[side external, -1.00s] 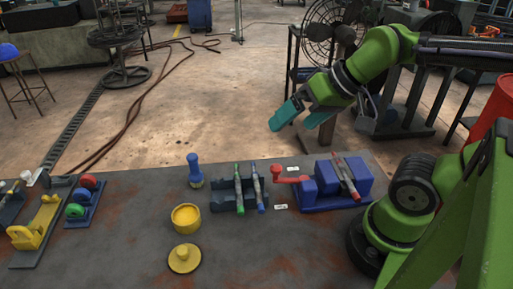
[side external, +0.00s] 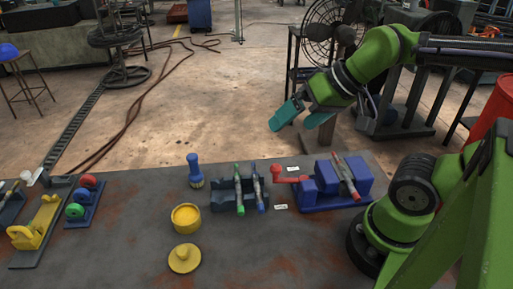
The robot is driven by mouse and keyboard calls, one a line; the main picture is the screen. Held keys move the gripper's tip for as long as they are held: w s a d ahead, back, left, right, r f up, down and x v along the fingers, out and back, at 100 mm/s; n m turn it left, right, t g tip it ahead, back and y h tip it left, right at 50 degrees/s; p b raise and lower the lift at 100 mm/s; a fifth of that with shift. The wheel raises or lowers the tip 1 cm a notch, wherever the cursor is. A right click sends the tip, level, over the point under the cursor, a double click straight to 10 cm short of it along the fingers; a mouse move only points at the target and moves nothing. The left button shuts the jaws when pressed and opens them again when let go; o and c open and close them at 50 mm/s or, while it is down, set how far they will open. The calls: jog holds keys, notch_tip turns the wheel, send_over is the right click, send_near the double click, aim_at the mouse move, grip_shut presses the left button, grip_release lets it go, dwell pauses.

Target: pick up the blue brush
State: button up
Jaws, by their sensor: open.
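The blue brush (side external: 194,170) stands upright on the dark table, with a blue handle on top and pale yellowish bristles at the bottom. It is behind the yellow cup and left of the marker rack. My gripper (side external: 296,121) is up in the air to the right of the brush and well apart from it. Its two teal fingers are spread open with nothing between them.
A yellow open cup (side external: 186,217) and a yellow lid (side external: 184,258) stand in front of the brush. A dark rack (side external: 226,204) with green and blue markers is to its right. A blue capstan device (side external: 325,185) with a red crank stands further right. The table (side external: 120,240) is bare left of the cup.

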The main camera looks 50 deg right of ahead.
jog(key=shift+c, duration=0.2)
jog(key=c, duration=0.7)
jog(key=shift+c, duration=0.2)
jog(key=n+g, duration=0.5)
jog(key=n, duration=0.8)
send_over(190, 173)
jog(key=s+d, duration=0.2)
jog(key=s, duration=0.1)
notch_tip(190, 173, down, 14)
jog(key=shift+f, duration=0.1)
jog(key=shift+w+a+x, duration=0.1)
jog(key=shift+w+x, duration=0.05)
jog(key=shift+x, duration=0.9)
jog(key=shift+w+a+x, duration=0.1)
jog(key=shift+w+x, duration=0.05)
jog(key=shift+x, duration=0.95)
jog(key=shift+w+a+x, duration=0.1)
jog(key=shift+w+x, duration=0.05)
jog(key=shift+x, duration=0.9)
